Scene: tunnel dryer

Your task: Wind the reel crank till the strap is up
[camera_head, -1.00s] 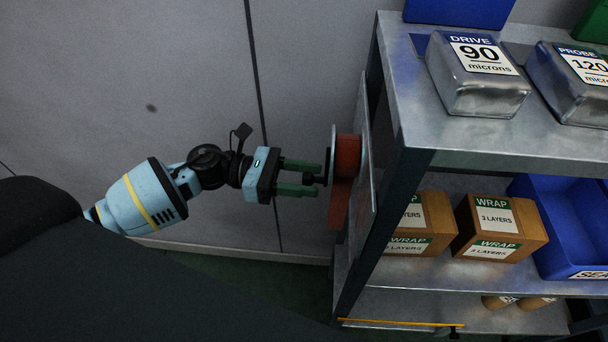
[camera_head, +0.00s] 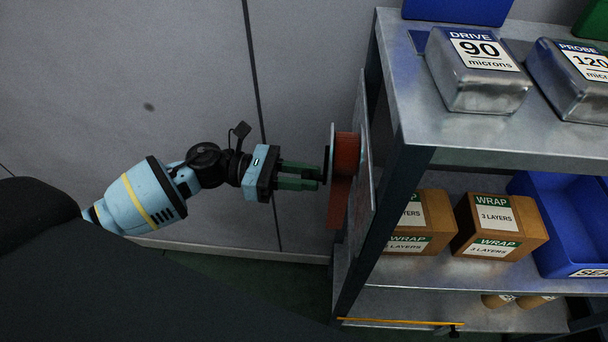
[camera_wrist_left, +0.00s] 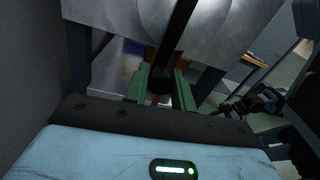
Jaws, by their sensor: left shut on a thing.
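The reel (camera_head: 346,152) is orange-red with a pale disc face and sits on a plate at the left side of the shelf unit. Its orange strap (camera_head: 338,205) hangs down below it. The reel's black crank (camera_head: 327,165) is on the disc face; in the left wrist view the crank arm (camera_wrist_left: 178,30) crosses the grey disc. My left gripper (camera_head: 318,177) has green fingers shut on the crank's handle. In the left wrist view the dark round knob (camera_wrist_left: 160,82) sits between the fingers of the left gripper (camera_wrist_left: 161,80).
The metal shelf unit (camera_head: 420,120) stands at right. It carries metal blocks marked DRIVE 90 (camera_head: 478,75) and PROBE 120 (camera_head: 575,85), WRAP boxes (camera_head: 500,225) and a blue bin (camera_head: 565,220). A grey wall (camera_head: 180,60) is behind my arm.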

